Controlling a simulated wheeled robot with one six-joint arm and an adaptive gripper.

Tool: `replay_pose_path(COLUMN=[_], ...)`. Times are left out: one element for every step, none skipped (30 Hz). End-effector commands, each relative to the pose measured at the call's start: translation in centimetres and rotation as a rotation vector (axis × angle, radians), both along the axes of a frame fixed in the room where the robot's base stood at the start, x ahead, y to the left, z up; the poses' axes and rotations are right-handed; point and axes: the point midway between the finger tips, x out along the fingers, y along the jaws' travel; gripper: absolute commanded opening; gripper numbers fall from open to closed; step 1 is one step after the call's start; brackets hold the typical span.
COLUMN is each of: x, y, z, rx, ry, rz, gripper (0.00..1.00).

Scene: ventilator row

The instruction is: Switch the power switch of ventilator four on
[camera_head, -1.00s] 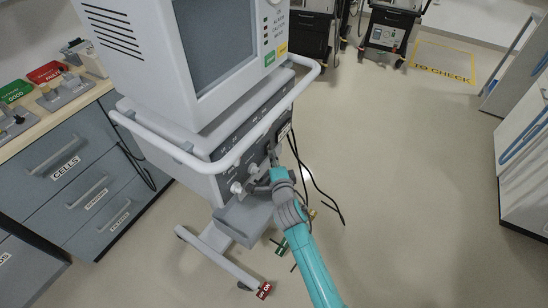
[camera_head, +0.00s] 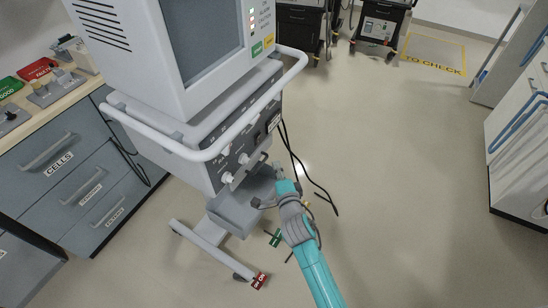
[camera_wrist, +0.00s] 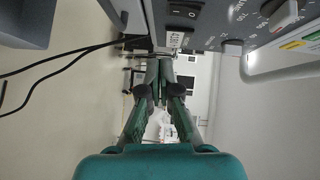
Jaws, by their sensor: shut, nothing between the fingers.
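The ventilator (camera_head: 205,125) stands at centre left in the head view, with a grey front panel of knobs and labels under its screen. A black switch (camera_head: 273,122) sits at the panel's right end. My gripper (camera_head: 277,169) is below and in front of the panel's right end, apart from the switch. In the wrist view its fingers (camera_wrist: 160,66) are together and empty. The switch's exact tilt and the ventilator's number are not readable.
A curved white rail (camera_head: 215,152) juts out around the ventilator front. Black cables (camera_head: 300,165) hang at its right. Drawers (camera_head: 75,180) stand at left, and another machine (camera_head: 381,24) stands at the back. The floor at right is open.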

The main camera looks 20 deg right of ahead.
Motion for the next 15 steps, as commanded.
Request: replay_pose_path(x=[-0.9, -1.4, -1.9, -2.3, -2.6, -3.0, -3.3, -3.5, -3.7, -3.8, -3.9, -4.0, -4.1, -4.1, -4.1], y=[0.2, 0.2, 0.3, 0.4, 0.4, 0.5, 0.5, 0.5, 0.5, 0.6, 0.6, 0.6, 0.6, 0.6, 0.6], z=[-0.2, -0.2, -0.2, -0.3, -0.3, -0.3, -0.3, -0.3, -0.3, -0.3, -0.3, -0.3, -0.3, -0.3, -0.3], rx=[-0.001, -0.001, -0.001, 0.0, -0.001, -0.001, 0.0, 0.0, 0.0, 0.0, 0.0, 0.0, 0.0, 0.0, 0.0], ry=[0.002, 0.002, 0.001, 0.001, 0.001, 0.001, 0.001, 0.001, 0.0, 0.0, 0.0, 0.0, 0.0, 0.0, 0.0], rz=[0.001, 0.001, 0.001, 0.001, 0.001, 0.001, 0.0, 0.0, 0.0, 0.0, 0.0, 0.0, 0.0, 0.0, 0.0], gripper=[0.0, 0.0, 0.0, 0.0, 0.0, 0.0, 0.0, 0.0, 0.0, 0.0, 0.0, 0.0, 0.0, 0.0, 0.0])
